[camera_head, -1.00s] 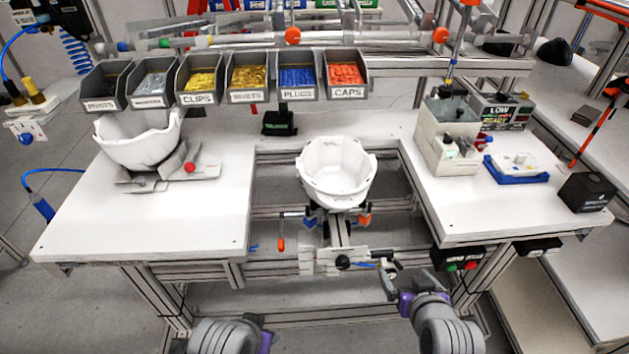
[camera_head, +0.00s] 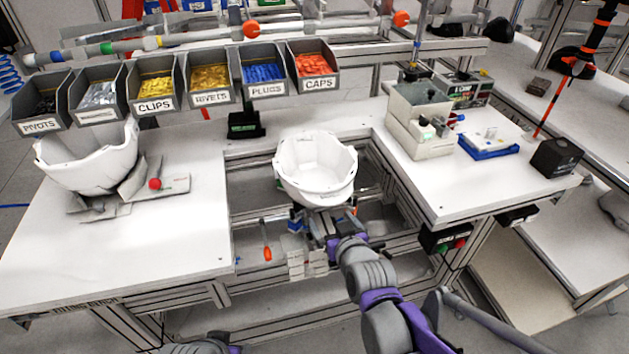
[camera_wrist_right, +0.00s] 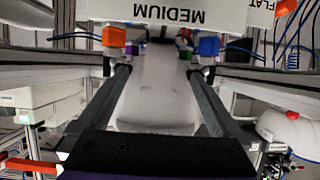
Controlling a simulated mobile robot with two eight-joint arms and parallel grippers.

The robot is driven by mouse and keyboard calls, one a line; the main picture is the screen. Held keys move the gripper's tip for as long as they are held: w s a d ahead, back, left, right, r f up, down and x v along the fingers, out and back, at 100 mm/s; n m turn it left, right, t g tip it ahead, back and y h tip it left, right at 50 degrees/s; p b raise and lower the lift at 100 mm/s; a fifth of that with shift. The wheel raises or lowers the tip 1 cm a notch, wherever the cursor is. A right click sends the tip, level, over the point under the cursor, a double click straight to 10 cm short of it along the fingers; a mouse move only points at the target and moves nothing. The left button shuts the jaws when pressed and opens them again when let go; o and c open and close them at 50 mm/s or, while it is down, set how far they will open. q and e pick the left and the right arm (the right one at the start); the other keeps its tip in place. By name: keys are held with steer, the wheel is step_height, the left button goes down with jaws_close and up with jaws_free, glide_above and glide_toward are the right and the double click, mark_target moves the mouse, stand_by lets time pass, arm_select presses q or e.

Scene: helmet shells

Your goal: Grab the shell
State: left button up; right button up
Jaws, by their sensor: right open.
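A white helmet shell (camera_head: 315,170) sits open side up on the fixture in the gap of the workbench. My right gripper (camera_head: 333,226) is at the front of the fixture, just below the shell's near side, with its fingertips partly hidden. In the right wrist view the gripper (camera_wrist_right: 160,72) is open, with one dark finger on each side of a pale rounded surface that looks like the shell (camera_wrist_right: 155,108). I cannot tell whether the fingers touch it. A second white shell (camera_head: 90,160) rests on a stand at the left. My left gripper is out of view.
Labelled bins (camera_head: 155,92) of small parts line the back left. A grey-white device (camera_head: 420,120) and a blue tray (camera_head: 490,146) stand on the right of the bench (camera_head: 440,195). An orange-handled tool (camera_head: 267,253) hangs beside the fixture.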

mark_target(323, 209)
steer(key=x, duration=0.5)
steer(key=shift+w+a+f, duration=0.15)
steer(key=shift+w, duration=0.1)
jaws_close()
stand_by(0.4)
